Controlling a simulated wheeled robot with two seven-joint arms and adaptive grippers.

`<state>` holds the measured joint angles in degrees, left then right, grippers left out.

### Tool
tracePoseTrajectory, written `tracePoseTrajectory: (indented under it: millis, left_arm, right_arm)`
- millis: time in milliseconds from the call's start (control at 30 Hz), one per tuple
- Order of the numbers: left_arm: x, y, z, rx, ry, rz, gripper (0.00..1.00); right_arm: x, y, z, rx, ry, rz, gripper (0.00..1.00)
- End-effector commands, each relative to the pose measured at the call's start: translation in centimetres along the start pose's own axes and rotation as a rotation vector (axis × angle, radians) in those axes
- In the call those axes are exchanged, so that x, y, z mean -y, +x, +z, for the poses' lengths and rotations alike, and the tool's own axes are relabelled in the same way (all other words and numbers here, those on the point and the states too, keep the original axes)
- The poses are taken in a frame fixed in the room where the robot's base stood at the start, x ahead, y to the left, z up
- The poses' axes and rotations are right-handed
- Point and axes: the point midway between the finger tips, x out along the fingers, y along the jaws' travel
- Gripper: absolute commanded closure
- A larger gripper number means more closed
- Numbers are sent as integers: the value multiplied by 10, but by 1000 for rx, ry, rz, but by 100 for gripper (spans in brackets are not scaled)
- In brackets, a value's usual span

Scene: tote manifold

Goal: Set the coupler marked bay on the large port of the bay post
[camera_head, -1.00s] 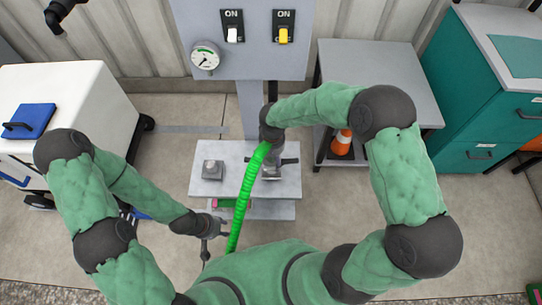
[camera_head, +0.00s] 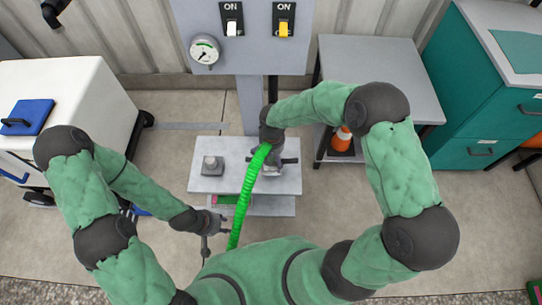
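A bright green ribbed hose (camera_head: 247,195) runs from beside my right wrist down to the front of my body. My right gripper (camera_head: 277,163) points down over the right part of a low grey bench (camera_head: 235,182). Dark and grey parts show around its fingers; the wrist and hose hide most of them, so I cannot tell what it holds. My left gripper (camera_head: 221,224) is left of the hose's lower end, in front of the bench; its fingers are too small to read. I cannot make out a coupler marked bay, or any port marking.
A grey panel (camera_head: 264,55) with two ON switches and a gauge (camera_head: 205,50) stands behind the bench. A small grey block (camera_head: 212,165) is on the bench's left. A white cart (camera_head: 95,105) is at left, a grey side table (camera_head: 385,85) and teal cabinet (camera_head: 482,125) at right.

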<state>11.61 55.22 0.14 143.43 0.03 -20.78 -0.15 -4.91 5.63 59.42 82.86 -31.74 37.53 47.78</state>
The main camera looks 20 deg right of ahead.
Motion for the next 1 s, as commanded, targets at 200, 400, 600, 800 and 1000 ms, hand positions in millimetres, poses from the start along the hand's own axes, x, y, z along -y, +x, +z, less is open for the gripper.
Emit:
tracePoseTrajectory:
  millis: [200, 400, 600, 800, 1000]
  left_arm:
    - [0, 0, 0, 0, 0, 0, 60]
    - [0, 0, 0, 0, 0, 0, 60]
    - [0, 0, 0, 0, 0, 0, 60]
    - [0, 0, 0, 0, 0, 0, 60]
    - [0, 0, 0, 0, 0, 0, 60]
  right_arm:
    - [0, 0, 0, 1, 0, 0, 0]
    - [0, -5, 1, 1, 0, 1, 0]
    - [0, -36, -1, -3, -1, -1, 0]
    - [1, -76, 0, -3, -2, -1, 0]
    - [0, -106, 0, -2, -1, -1, 0]
